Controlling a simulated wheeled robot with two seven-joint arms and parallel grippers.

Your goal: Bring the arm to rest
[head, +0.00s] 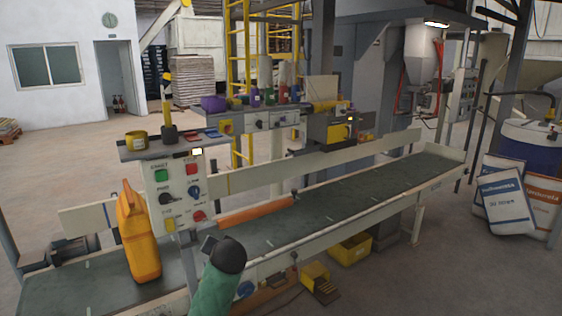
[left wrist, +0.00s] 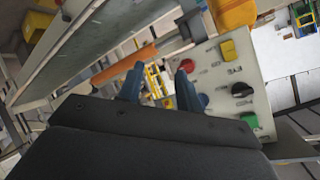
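My left gripper (left wrist: 160,76) shows in the left wrist view as two blue fingers standing apart, with nothing between them. Beyond the fingers is the control panel (left wrist: 225,80), turned nearly upside down in that view. In the head view, a green and black part of what looks like my left arm rises from the bottom middle, in front of the conveyor; its fingers cannot be made out there. The control panel (head: 179,188) stands behind and left of that part, with green, red, black, blue and yellow controls. My right gripper is in neither view.
An orange jug (head: 137,235) stands upright on the conveyor (head: 330,195), left of the panel. A shelf above holds small items. White sacks (head: 503,200) lean by a blue drum (head: 535,145) at right. Floor at left is open.

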